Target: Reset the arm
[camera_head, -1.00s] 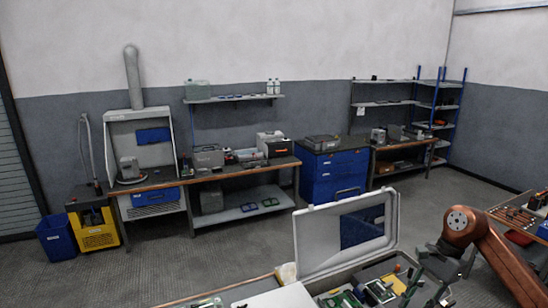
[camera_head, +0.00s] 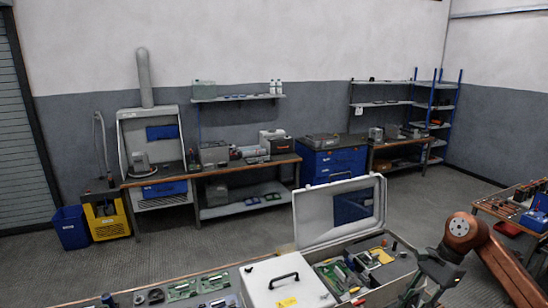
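My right arm (camera_head: 490,250), copper coloured, comes in at the lower right. My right gripper (camera_head: 424,285) is dark and hangs at the right end of the open case, in front of it. Its fingers are small and partly cut off by the lower edge, so I cannot tell whether they are open or shut. I see nothing clearly held in it.
An open grey case (camera_head: 340,222) with green boards stands on the near bench (camera_head: 225,272). A white box (camera_head: 287,282) with a black handle and several green boards sit left of it. A side table (camera_head: 490,207) stands at right.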

